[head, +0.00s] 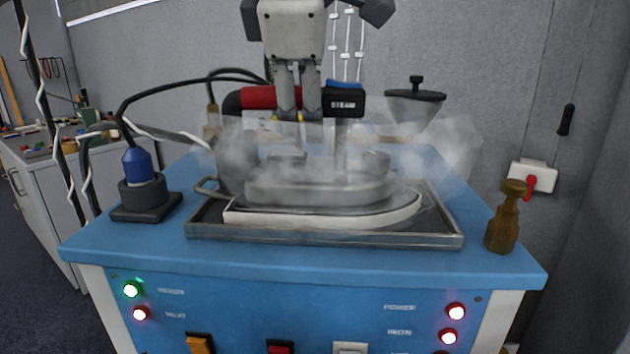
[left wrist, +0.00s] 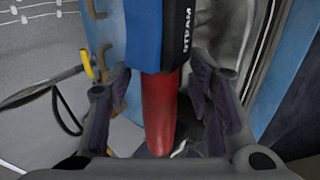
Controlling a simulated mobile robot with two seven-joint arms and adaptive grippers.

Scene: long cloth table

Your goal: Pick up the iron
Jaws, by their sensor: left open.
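The steam iron (head: 320,188) sits flat on its pale rest in a metal tray (head: 320,238) on the blue station, veiled in steam. Its raised handle (head: 259,97) is red and black with a STEAM label. My left gripper (head: 297,112) comes down from above at the middle of the handle. In the left wrist view the red handle (left wrist: 163,115) lies between the two open fingers of my left gripper (left wrist: 162,88), with a gap visible on the left side. Contact on the right side is unclear. My right gripper is not in view.
A blue-capped cable fitting (head: 138,167) stands left, its black cable arching to the iron. A brown bottle (head: 507,215) stands at the right front corner. A black-lidded funnel shape (head: 415,100) is behind right. Lit buttons (head: 130,290) are on the front panel.

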